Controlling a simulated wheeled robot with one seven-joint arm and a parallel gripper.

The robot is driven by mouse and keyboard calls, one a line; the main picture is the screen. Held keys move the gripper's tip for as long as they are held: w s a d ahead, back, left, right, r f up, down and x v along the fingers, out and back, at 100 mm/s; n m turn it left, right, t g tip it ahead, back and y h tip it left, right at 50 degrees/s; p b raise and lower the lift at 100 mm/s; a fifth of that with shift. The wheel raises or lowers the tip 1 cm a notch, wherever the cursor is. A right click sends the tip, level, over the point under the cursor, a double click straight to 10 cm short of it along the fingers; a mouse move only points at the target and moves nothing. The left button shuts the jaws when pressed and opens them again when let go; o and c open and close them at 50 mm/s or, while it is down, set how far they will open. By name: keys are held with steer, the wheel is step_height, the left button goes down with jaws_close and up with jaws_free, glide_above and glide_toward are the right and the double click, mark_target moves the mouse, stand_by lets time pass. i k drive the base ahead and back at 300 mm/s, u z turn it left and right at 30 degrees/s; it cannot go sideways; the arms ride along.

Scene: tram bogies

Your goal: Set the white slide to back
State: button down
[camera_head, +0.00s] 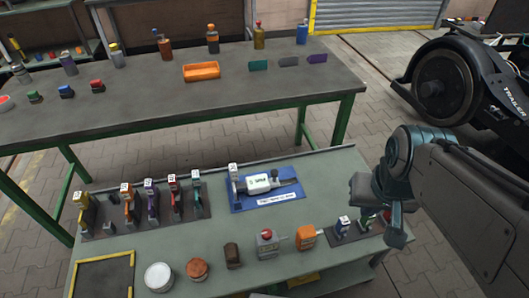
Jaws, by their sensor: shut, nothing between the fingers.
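I cannot clearly pick out a white slide. My gripper (396,236) hangs over the right end of this plate, pointing down. It is shut and holds nothing. My gripper and wrist hide part of the plate, and I cannot tell whether the fingers touch anything there. A white device (258,184) lies on a blue mat (285,194) at the middle of the bench.
A row of coloured lever units (150,203) stands at the left of the near bench (190,240). Jars and an orange block (306,237) line its front edge. A far table (180,100) holds bottles and an orange tray (202,71). A wheeled bogie (445,85) stands at right.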

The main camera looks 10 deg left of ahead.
mark_target(256, 184)
steer(key=u, duration=1.2)
steer(key=k, duration=0.7)
steer(key=z, duration=0.45)
steer(key=i, duration=0.85)
